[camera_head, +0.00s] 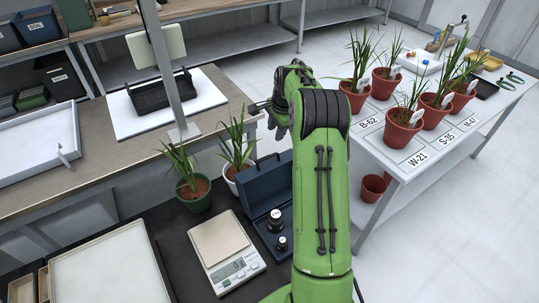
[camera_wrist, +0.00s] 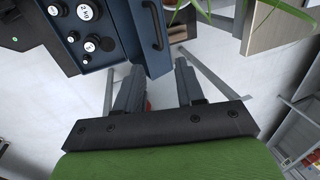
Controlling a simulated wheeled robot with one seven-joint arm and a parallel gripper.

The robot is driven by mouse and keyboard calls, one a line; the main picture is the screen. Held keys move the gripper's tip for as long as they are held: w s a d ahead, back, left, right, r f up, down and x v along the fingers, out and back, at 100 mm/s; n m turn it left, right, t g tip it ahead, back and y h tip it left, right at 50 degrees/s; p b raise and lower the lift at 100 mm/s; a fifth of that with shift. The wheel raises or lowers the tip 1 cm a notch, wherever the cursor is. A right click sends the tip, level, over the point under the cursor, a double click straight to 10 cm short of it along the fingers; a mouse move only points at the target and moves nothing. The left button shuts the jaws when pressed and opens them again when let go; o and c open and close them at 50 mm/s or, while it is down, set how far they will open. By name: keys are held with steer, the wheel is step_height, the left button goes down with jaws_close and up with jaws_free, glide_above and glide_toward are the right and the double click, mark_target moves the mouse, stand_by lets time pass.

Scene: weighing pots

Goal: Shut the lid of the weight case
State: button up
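The blue weight case (camera_head: 268,228) stands open on the dark bench top, right of the scale. Its lid (camera_head: 262,178) is raised at the far side, and my arm hides the case's right part. Black weights (camera_head: 276,220) sit inside. In the wrist view the case (camera_wrist: 72,44) is at upper left with several round weights, and the lid (camera_wrist: 140,58) with its dark handle (camera_wrist: 152,25) is beside them. My gripper (camera_wrist: 158,72) is open and empty, its fingers apart with floor visible between them. It is near the lid; contact cannot be told.
A scale (camera_head: 225,248) stands left of the case. Two potted plants, one in a green pot (camera_head: 193,195) and one in a white pot (camera_head: 233,177), stand close behind. A white table (camera_head: 405,172) with several red-potted plants is on the right. Open floor lies beyond.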

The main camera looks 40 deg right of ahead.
mark_target(270, 156)
steer(key=b+x, duration=0.3)
steer(key=x, duration=1.1)
steer(key=shift+s+f, duration=0.15)
jaws_close()
